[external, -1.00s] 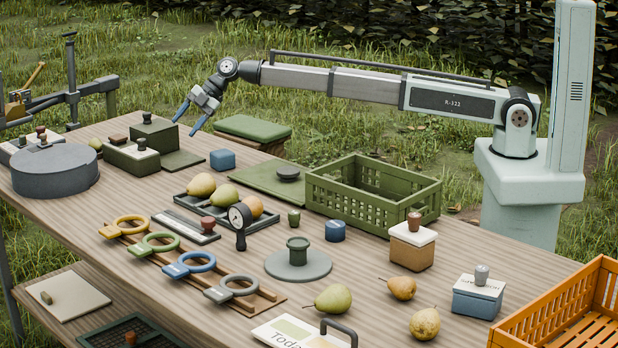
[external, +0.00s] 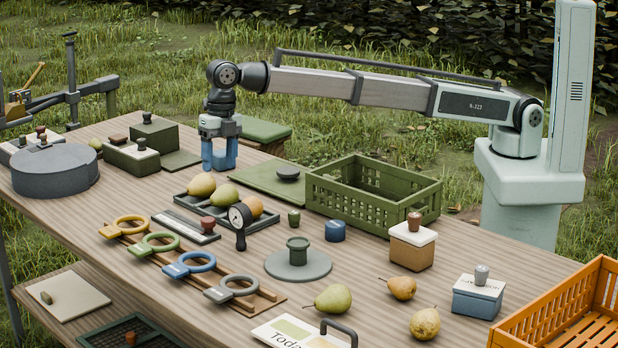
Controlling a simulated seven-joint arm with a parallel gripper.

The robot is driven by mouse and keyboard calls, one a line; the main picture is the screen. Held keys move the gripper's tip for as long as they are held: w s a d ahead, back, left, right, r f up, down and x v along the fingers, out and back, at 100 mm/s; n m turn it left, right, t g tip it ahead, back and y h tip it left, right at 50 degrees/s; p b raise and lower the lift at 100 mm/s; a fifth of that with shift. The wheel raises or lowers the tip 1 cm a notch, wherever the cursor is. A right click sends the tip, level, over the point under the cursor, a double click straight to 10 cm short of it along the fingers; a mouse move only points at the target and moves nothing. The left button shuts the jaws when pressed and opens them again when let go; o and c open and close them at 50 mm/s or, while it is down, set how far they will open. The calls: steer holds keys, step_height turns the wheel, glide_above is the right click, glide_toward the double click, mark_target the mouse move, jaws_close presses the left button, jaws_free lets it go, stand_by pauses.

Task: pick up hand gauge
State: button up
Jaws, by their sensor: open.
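The hand gauge, which I take to be the dark tool with a round white dial (external: 239,217), stands upright on the table, left of the middle. It is at the right front end of the dark pear tray. My gripper (external: 219,166) is open and points down over the back left of the table, behind and left of the gauge and apart from it.
The dark tray (external: 262,222) holds several pears. A rack (external: 265,303) with coloured rings lies in front. A round grey plate with a green knob (external: 298,262) is to the right. A green crate (external: 372,203) stands behind, an orange crate (external: 560,305) at front right.

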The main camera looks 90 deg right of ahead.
steer(key=r+n+h, duration=0.1)
steer(key=r, duration=0.1)
glide_above(239, 204)
steer(key=shift+g, duration=0.3)
steer(key=f, duration=0.8)
steer(key=shift+s+a+f, duration=0.2)
steer(key=shift+a, duration=0.05)
steer(key=shift+w+d+f, duration=0.15)
steer(key=shift+f, duration=2.5)
steer(key=shift+c, duration=0.3)
steer(key=c, duration=1.1)
